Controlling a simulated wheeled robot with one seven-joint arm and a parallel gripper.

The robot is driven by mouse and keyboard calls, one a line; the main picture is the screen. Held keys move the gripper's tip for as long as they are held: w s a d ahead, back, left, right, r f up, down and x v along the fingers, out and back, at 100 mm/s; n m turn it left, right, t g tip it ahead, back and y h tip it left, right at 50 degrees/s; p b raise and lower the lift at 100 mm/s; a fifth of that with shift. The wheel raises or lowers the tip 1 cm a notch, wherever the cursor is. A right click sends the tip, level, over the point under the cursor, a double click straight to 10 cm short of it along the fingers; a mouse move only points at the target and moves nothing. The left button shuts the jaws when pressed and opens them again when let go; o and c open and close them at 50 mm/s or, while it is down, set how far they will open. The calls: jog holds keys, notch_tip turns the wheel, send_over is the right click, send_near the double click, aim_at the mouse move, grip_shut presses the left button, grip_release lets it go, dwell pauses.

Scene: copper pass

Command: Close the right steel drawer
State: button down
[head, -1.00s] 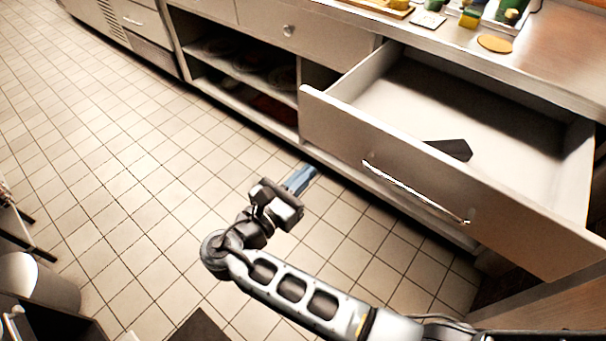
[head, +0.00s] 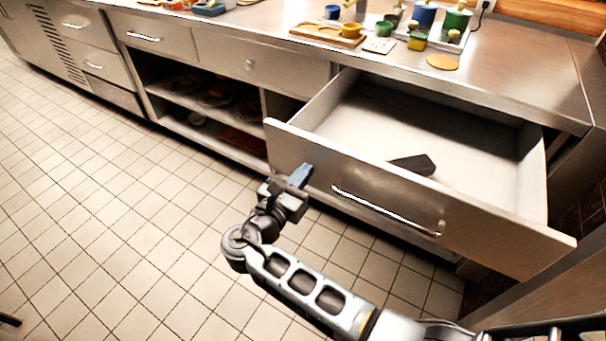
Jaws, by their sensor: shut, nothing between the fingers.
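The right steel drawer (head: 290,148) is pulled well out from under the counter in the head view. Its front carries a long bar handle (head: 385,212). A dark flat object (head: 412,165) lies inside on the drawer floor. My gripper (head: 301,176) is shut and empty, with its blue fingertips at the left part of the drawer front, left of the handle. I cannot tell whether the tips touch the front.
The steel counter (head: 510,85) above holds a wooden tray (head: 325,34), cups, and a round yellow disc (head: 442,62). Left of the drawer is an open shelf (head: 215,118) with plates. The tiled floor (head: 110,220) at left is clear.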

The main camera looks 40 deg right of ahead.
jog(key=shift+d, duration=0.1)
jog(key=b, duration=0.5)
send_over(361, 115)
jog(key=a, duration=0.1)
jog(key=shift+s+a+f, duration=0.1)
jog(key=shift+s+a, duration=0.05)
jog(key=shift+s, duration=0.05)
jog(key=shift+w+d, duration=0.2)
jog(key=shift+d, duration=0.3)
jog(key=shift+d+r, duration=0.15)
jog(key=shift+r, duration=0.2)
